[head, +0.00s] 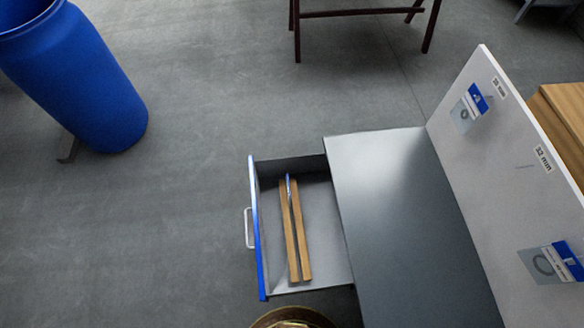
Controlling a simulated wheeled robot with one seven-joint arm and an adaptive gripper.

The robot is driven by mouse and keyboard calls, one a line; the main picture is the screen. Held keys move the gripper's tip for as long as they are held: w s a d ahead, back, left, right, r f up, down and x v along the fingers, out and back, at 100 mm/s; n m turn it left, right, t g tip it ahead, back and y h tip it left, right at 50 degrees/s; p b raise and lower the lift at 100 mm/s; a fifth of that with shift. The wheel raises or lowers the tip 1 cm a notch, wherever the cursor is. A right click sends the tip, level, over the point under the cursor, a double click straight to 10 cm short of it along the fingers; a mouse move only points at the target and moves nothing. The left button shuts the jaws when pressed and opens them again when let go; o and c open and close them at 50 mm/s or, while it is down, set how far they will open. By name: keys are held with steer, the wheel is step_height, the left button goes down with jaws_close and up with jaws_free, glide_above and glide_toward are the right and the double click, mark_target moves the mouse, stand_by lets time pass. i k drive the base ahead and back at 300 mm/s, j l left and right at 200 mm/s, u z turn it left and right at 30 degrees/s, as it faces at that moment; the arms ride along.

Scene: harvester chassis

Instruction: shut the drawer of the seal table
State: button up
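The seal table (400,215) has a dark grey metal top at the right of the head view. Its drawer (328,262) is pulled out to the left, with a blue front panel (257,235) and a white bar handle (248,228) on the outer face. Inside the drawer lie two narrow wooden strips (303,240) side by side, with a thin blue item (288,188) by their upper end. My gripper is not in view.
A white upright board (500,165) with size labels and hanging packets stands along the table's right side. A round brass-coloured object (292,318) is below the drawer at the bottom edge. A blue barrel (75,80) stands upper left. Grey floor left of the drawer is clear.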

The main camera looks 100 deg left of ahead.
mark_target(301, 248)
steer(key=u, duration=0.5)
steer(key=j+u, duration=0.1)
steer(key=u, duration=0.4)
steer(key=k+u, duration=0.1)
steer(key=u, duration=0.4)
steer(key=j+u, duration=0.1)
steer(key=u, duration=0.4)
steer(key=j+u, duration=0.1)
steer(key=u, duration=0.85)
steer(key=j+u, duration=0.15)
steer(key=u, duration=0.35)
